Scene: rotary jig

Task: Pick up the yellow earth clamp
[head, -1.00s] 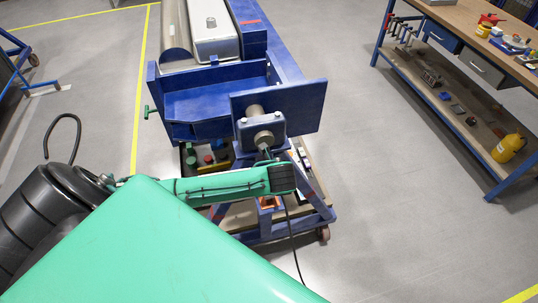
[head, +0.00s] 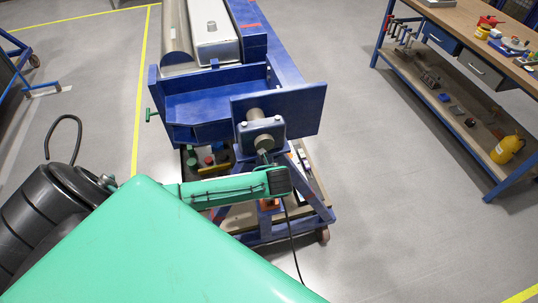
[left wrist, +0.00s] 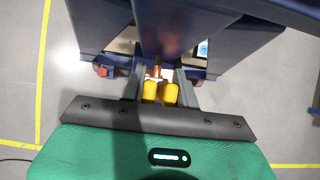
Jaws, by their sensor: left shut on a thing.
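The yellow earth clamp (left wrist: 151,91) shows in the left wrist view as two yellow handles side by side, with a copper-coloured part beyond them. My left gripper (left wrist: 160,82) is shut on it, with one grey finger on each side of the handles. In the head view my left gripper (head: 264,157) is just below the shaft end of the blue jig (head: 300,105). The clamp cannot be made out there, being hidden or too small. My right gripper is in neither view.
The jig's blue frame stands close in front of my left gripper, with a lower shelf of items beneath. A black cable (head: 292,240) hangs below the gripper. A wooden-topped workbench (head: 463,32) stands at right. The floor between is clear.

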